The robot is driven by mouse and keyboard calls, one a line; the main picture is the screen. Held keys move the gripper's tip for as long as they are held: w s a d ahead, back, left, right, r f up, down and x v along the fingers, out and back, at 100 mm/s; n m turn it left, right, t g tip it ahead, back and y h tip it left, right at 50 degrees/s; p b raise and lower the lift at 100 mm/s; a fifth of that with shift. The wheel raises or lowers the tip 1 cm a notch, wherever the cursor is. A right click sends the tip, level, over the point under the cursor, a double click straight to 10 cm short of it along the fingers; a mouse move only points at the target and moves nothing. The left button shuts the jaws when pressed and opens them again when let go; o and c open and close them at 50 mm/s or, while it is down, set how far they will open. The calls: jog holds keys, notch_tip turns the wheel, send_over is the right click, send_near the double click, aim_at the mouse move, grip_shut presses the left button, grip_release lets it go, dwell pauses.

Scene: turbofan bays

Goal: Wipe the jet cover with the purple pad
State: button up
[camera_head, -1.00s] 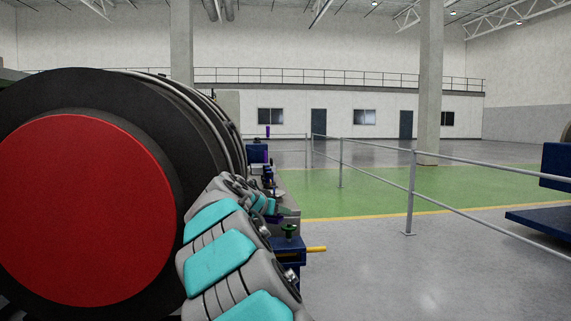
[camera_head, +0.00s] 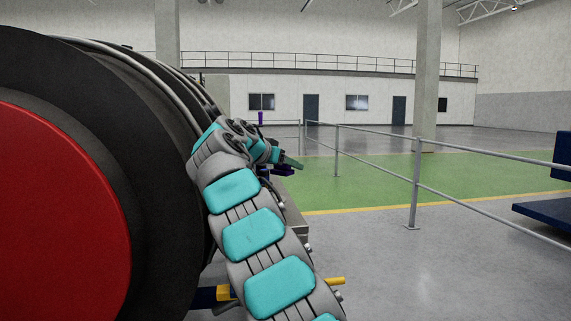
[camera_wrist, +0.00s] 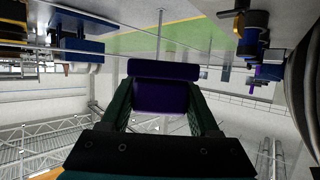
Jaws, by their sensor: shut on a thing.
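The jet cover (camera_head: 60,205) is a large round red disc with a wide black rim, on the front end of the engine at the left of the head view. My gripper (camera_head: 290,163) is to the right of the engine, apart from the red disc. It is shut on the purple pad (camera_head: 283,171), which shows small and dark there. In the wrist view, the pad (camera_wrist: 162,95) sits between the two dark green fingers of my gripper (camera_wrist: 163,84). The pad touches nothing else that I can see. Part of the cover is cut off by the frame's left edge.
The black engine body (camera_head: 140,110) runs back along the left. A yellow bar (camera_head: 335,281) sticks out low beside my arm. A grey railing (camera_head: 415,185) crosses the right side, with a dark blue platform (camera_head: 545,220) beyond. The grey floor between is clear.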

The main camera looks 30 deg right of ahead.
jog(key=shift+s+f+b, duration=0.1)
jog(key=shift+f+b, duration=2.2)
jog(key=shift+f, duration=0.65)
jog(key=shift+f+b, duration=0.9)
jog(key=shift+f, duration=0.05)
jog(key=shift+a, duration=0.15)
